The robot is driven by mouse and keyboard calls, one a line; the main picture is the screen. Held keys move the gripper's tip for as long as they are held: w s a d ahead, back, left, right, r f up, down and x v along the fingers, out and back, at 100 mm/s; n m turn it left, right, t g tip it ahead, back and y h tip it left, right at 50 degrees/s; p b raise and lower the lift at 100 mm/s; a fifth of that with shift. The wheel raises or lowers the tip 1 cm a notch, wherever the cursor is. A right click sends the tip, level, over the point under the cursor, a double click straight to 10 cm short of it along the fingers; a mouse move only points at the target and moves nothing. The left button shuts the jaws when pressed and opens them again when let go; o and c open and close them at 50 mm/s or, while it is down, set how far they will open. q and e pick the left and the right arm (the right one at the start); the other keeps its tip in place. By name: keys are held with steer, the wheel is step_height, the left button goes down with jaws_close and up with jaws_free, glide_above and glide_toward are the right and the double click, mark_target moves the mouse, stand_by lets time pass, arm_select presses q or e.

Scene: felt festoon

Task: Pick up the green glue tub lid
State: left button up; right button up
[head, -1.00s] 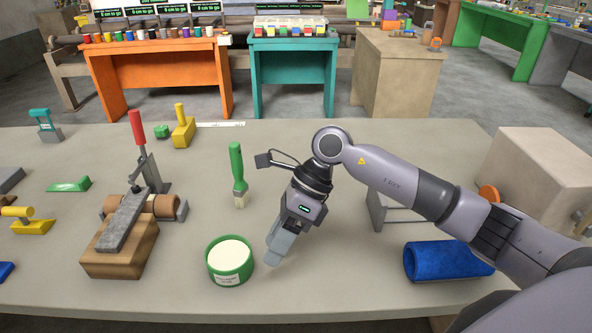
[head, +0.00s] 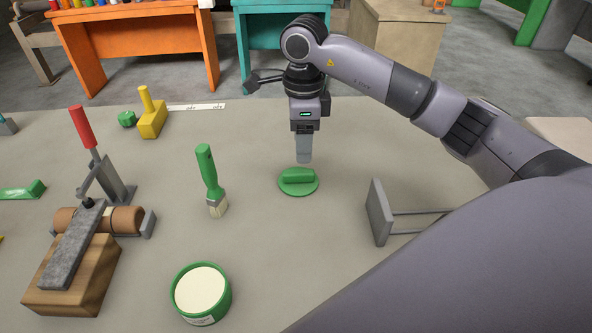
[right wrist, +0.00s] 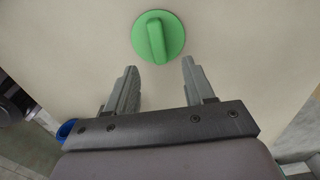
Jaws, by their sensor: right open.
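The green glue tub lid (head: 298,182) lies flat on the grey bench, a round disc with a raised bar handle across its top. It also shows in the right wrist view (right wrist: 158,37), just beyond the fingertips. My right gripper (head: 304,160) points down above the lid, apart from it. In the right wrist view its two fingers (right wrist: 160,70) are spread with nothing between them. The open green glue tub (head: 201,292), filled with cream glue, stands nearer the front. My left gripper is not in view.
A clamp with a red handle (head: 84,127) and wooden block (head: 75,280) is further left. A grey metal plate with rods (head: 379,212) stands to the right. A yellow tool (head: 152,119) is at the back left.

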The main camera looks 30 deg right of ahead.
mark_target(298, 172)
steer(key=f, duration=0.4)
steer(key=f+p, duration=0.1)
steer(key=f, duration=0.2)
steer(key=shift+w+a, duration=0.1)
steer(key=shift+a, duration=0.3)
steer(key=shift+r, duration=0.1)
jaws_close()
